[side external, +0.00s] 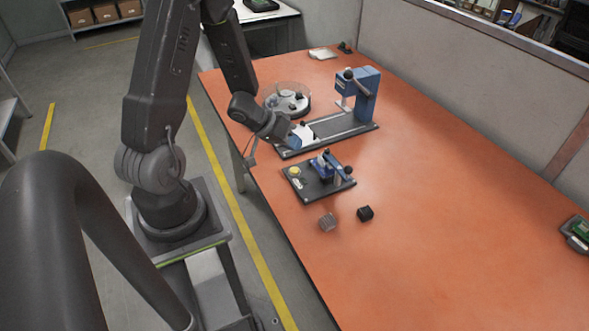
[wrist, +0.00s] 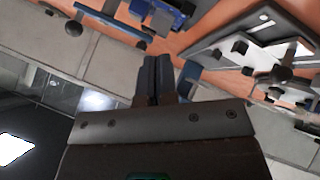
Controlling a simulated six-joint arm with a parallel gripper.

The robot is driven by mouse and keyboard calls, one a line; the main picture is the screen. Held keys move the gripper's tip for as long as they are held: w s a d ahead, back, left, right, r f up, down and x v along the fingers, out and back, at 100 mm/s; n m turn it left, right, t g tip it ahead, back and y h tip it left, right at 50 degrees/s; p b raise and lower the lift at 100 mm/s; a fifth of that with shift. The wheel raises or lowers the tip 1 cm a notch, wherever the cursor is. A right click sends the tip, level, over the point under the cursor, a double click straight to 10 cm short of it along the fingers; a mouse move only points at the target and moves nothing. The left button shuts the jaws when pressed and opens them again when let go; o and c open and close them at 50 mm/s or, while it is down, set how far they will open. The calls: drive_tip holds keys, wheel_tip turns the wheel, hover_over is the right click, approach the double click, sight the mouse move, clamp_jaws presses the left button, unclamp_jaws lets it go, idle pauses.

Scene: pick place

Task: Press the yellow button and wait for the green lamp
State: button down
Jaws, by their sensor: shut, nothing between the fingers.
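The yellow button (side external: 295,171) sits at the left rear corner of a dark base plate (side external: 310,190) that also carries a small blue clamp (side external: 325,165). My gripper (side external: 303,137) is behind and above that plate in the side view, apart from the button. In the wrist view my gripper (wrist: 159,62) has its two dark fingers shut together with nothing between them. I cannot make out the button in the wrist view. I cannot pick out a lit green lamp in either view.
A blue press (side external: 365,95) stands on a long dark base behind my gripper. A round tray (side external: 288,100) with dark parts is beside it. A grey cube (side external: 327,222) and a black cube (side external: 365,213) lie in front of the plate.

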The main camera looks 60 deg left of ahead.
sight(294, 168)
drive_tip(key=shift+f, duration=2.6)
drive_tip(key=shift+f, duration=0.2)
drive_tip(key=shift+f, duration=0.25)
drive_tip(key=shift+f, duration=0.4)
idle(0.5)
drive_tip(key=shift+r, duration=0.85)
drive_tip(key=shift+r, duration=2.5)
